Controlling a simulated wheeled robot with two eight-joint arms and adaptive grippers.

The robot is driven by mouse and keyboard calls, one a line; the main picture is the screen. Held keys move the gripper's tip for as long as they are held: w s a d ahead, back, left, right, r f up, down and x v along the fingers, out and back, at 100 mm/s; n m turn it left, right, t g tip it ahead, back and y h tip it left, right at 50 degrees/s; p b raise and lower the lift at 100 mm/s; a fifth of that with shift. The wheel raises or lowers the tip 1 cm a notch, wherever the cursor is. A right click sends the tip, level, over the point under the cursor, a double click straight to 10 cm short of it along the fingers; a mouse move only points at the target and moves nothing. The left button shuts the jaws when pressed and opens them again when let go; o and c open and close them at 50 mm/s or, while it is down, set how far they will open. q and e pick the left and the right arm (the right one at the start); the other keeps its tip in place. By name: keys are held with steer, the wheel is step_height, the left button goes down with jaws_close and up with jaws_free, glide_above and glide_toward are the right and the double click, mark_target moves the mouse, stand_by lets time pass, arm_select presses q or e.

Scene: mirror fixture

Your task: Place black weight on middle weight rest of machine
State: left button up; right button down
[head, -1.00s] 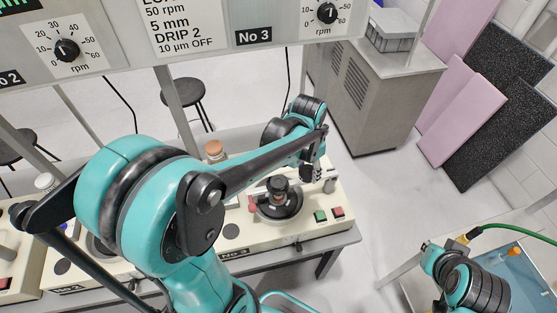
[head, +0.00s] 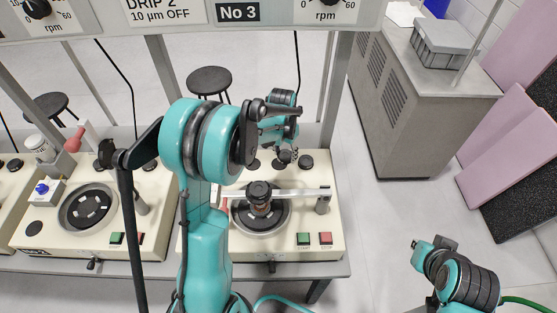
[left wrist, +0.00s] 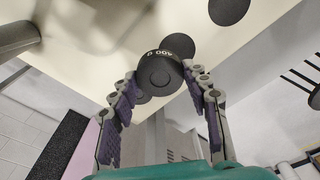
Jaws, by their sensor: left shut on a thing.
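My left gripper (head: 286,150) is over the back part of the No 3 machine (head: 325,215). In the left wrist view its purple-padded fingers (left wrist: 160,85) are shut on the black weight (left wrist: 158,73), a round block with white lettering on its rim. Along the machine's back edge are dark round weight rests: a left one (head: 253,164), a right one (head: 306,162), and a middle spot largely hidden by the gripper. Whether the weight touches the rest cannot be told. My right arm's end (head: 433,250) is at the lower right, its fingers unclear.
A black knobbed piece (head: 260,195) stands on the machine's round plate (head: 277,220), with a metal bar (head: 300,193) across and a post (head: 322,204) at right. A second machine (head: 60,235) stands left. A grey cabinet (head: 415,120) stands behind right.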

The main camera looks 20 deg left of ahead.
mark_target(279, 164)
arm_select(q)
steer(key=a+f, duration=0.1)
steer(key=w+a+f, duration=0.1)
steer(key=shift+w+a, duration=0.15)
steer(key=shift+a, duration=0.25)
step_height(279, 164, down, 4)
steer(key=shift+f+b, duration=0.1)
steer(key=shift+b, duration=0.55)
steer(key=o, duration=1.5)
